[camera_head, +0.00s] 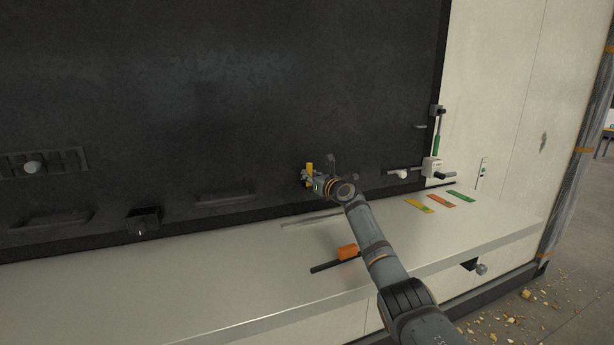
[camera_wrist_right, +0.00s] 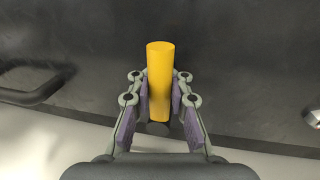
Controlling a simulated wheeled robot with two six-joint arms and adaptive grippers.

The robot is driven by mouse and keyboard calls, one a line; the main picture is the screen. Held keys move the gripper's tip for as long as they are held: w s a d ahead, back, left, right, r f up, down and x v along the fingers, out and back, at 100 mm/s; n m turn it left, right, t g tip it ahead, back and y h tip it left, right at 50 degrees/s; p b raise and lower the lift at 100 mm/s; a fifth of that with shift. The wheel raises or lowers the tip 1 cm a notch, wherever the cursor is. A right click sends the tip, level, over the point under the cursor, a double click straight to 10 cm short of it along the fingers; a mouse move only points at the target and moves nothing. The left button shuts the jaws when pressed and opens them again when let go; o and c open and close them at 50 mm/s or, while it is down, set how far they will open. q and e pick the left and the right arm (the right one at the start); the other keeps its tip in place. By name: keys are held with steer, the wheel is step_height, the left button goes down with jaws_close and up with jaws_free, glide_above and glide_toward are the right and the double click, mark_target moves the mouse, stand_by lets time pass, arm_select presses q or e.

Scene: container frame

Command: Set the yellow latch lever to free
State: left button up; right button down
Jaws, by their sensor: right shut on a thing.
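The yellow latch lever (camera_head: 309,170) stands out against the dark panel at the middle of the head view. In the right wrist view the lever (camera_wrist_right: 160,75) is an upright yellow cylinder with a dark round piece at its lower end. My right gripper (camera_head: 311,180) is at the lever, and in the right wrist view its purple-padded fingers (camera_wrist_right: 160,105) are on either side of the lever's lower part, shut on it. The lever's base is partly hidden by the gripper. My left gripper is in neither view.
A pale shelf (camera_head: 170,290) runs below the dark panel (camera_head: 200,90). An orange-and-black handled tool (camera_head: 347,252) lies on it under my right arm. Coloured tags (camera_head: 440,201) lie at the right. A green-handled lever (camera_head: 436,145) and a white box (camera_head: 431,166) are on the right.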

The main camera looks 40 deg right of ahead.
steer(key=shift+f, duration=0.35)
steer(key=c, duration=1.6)
jaws_free()
steer(key=o, duration=0.4)
steer(key=shift+s+d+r, duration=0.15)
steer(key=shift+r, duration=0.05)
steer(key=s, duration=0.7)
steer(key=shift+s+a, duration=0.2)
steer(key=shift+s, duration=0.05)
steer(key=shift+r, duration=0.15)
